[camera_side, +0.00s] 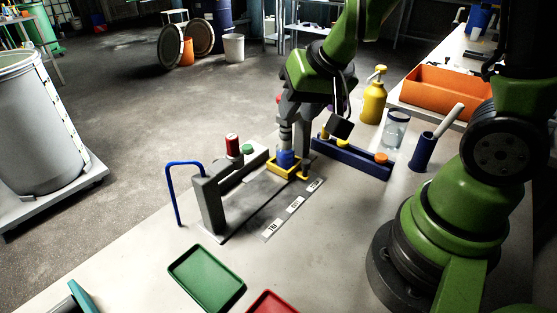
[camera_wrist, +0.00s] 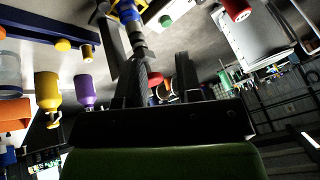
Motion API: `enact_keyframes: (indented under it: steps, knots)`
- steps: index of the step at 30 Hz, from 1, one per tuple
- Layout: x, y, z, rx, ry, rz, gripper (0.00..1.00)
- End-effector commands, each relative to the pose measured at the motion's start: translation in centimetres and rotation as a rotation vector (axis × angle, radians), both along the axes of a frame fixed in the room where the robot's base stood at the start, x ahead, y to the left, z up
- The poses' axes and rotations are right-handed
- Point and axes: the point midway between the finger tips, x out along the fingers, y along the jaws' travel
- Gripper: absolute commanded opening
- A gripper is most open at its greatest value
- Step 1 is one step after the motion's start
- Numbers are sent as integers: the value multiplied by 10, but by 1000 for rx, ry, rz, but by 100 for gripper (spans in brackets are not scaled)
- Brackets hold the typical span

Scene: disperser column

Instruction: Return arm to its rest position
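My gripper (camera_side: 297,118) is at the end of my green arm, pointing down over the disperser stand (camera_side: 210,203) in the side view. In the wrist view its two dark fingers (camera_wrist: 160,75) stand apart with a gap between them, and nothing is seen held. A blue vessel (camera_side: 287,159) sits in a yellow square holder (camera_side: 279,173) below the gripper; it also shows at the top of the wrist view (camera_wrist: 128,13). A ringed grey shaft (camera_wrist: 139,45) lies close to the left finger. Whether they touch is unclear.
Right of the gripper stand a blue rack (camera_side: 350,160), yellow pump bottle (camera_side: 374,98), glass jar (camera_side: 395,130), blue holder (camera_side: 422,152) and orange bin (camera_side: 445,92). A green tray (camera_side: 207,278) and red tray (camera_side: 272,304) lie in front.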

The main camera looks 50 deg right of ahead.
Motion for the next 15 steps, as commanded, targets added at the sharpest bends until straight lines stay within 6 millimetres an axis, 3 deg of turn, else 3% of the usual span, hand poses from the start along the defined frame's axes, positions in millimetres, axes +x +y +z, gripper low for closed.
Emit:
enact_keyframes:
  steps: [1,6,10,15]
  knots:
    - [-3,11,24,43,-57,42,32]
    - [-36,39,79,130,-134,175,32]
    - [-72,46,104,131,-144,231,32]
    - [-109,42,116,95,-136,236,32]
